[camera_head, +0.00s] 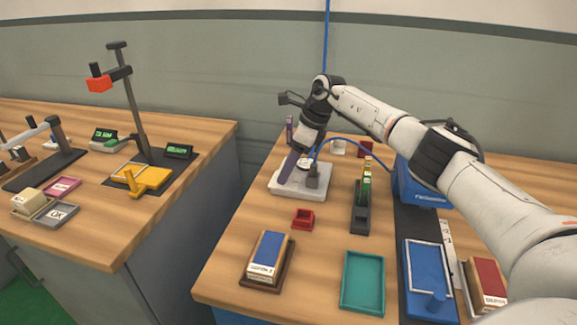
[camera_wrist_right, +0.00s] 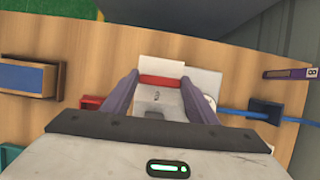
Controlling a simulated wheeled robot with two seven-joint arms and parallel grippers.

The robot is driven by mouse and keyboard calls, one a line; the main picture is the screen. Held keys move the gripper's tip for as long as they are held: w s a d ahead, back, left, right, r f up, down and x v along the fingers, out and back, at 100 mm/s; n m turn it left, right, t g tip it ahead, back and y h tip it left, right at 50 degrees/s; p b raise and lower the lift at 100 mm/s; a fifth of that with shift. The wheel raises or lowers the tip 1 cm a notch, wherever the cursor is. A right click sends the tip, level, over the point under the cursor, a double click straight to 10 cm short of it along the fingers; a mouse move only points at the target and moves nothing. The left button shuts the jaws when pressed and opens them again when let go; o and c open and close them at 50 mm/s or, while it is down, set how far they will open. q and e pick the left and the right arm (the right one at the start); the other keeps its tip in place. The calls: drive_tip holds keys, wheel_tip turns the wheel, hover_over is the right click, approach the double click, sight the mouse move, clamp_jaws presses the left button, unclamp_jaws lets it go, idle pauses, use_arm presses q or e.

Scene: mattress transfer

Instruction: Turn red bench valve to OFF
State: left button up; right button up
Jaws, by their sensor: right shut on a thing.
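The white valve base (camera_head: 284,188) sits on the right bench, with a blue hose running to it. In the right wrist view, the red valve handle (camera_wrist_right: 161,81) is a short bar between the two purple-grey fingers of my right gripper (camera_wrist_right: 160,86). The white plate (camera_wrist_right: 194,80) shows behind it. In the head view, my right gripper (camera_head: 300,170) reaches down over the base and hides the red handle. It is shut on the handle. I cannot read any ON or OFF marking. My left gripper is not in view.
A small red tray (camera_head: 303,218), a block with a blue top (camera_head: 268,250), a teal tray (camera_head: 362,282) and a blue fixture (camera_head: 428,275) stand in front. A dark rack (camera_head: 360,219) is to the right. A second bench (camera_head: 110,235) with stands is at left, beyond a gap.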

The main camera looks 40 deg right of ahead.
drive_tip(key=o, duration=0.8)
drive_tip(key=shift+c, duration=0.2)
drive_tip(key=shift+r, duration=0.1)
drive_tip(key=v, duration=1)
